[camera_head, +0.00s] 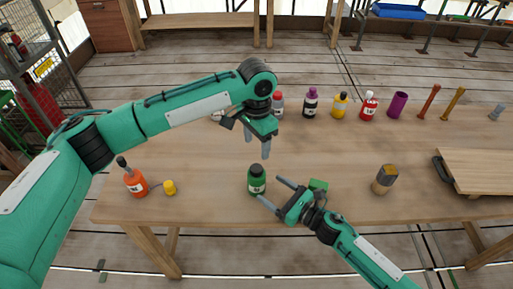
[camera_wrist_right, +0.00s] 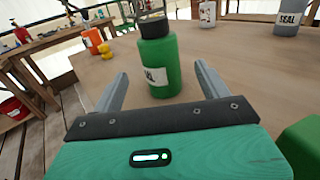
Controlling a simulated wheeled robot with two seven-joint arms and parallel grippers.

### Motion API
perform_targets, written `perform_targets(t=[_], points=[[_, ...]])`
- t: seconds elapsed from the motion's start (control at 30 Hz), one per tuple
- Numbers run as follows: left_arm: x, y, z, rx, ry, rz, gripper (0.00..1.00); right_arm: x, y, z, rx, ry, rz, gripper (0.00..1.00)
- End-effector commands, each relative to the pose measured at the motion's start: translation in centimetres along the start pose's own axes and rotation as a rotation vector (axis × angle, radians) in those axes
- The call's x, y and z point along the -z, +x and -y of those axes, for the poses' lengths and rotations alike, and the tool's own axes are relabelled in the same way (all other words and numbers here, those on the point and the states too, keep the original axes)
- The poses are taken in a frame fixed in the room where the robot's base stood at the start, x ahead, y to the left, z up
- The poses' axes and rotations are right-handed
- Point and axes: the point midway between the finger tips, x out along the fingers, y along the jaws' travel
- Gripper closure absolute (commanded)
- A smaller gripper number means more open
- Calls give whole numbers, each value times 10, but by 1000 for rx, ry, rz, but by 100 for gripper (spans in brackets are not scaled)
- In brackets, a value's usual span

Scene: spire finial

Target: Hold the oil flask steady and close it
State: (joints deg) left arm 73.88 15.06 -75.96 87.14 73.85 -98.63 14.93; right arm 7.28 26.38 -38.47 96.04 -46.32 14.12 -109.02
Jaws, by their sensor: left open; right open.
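A green flask (camera_head: 256,181) with a dark top and a white label stands upright near the table's front edge. I take it for the oil flask; its label is not fully readable. My left gripper (camera_head: 257,147) is open and empty, pointing down above and slightly behind the flask. No separate cap for it is clearly identifiable.
An orange bottle (camera_head: 135,181) and a small yellow piece (camera_head: 169,187) stand left. A green block (camera_head: 318,185) lies beside my right gripper. A grey-and-tan piece (camera_head: 383,180) and a raised board (camera_head: 480,172) are right. Several bottles, including a purple one (camera_head: 311,103), line the back.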

Motion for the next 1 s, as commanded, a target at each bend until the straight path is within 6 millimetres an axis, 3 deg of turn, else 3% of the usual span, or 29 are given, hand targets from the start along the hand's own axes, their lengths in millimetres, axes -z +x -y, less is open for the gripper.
perform_targets(t=[0.1,0.3,1.0], points=[[0,9,0,0,0,0,41,3,-25,0,-1,-2,-2,23],[0,13,0,0,0,0,41,1,-44,0,0,-1,0,23],[0,14,0,0,0,0,41,0,-48,0,0,0,0,23]])
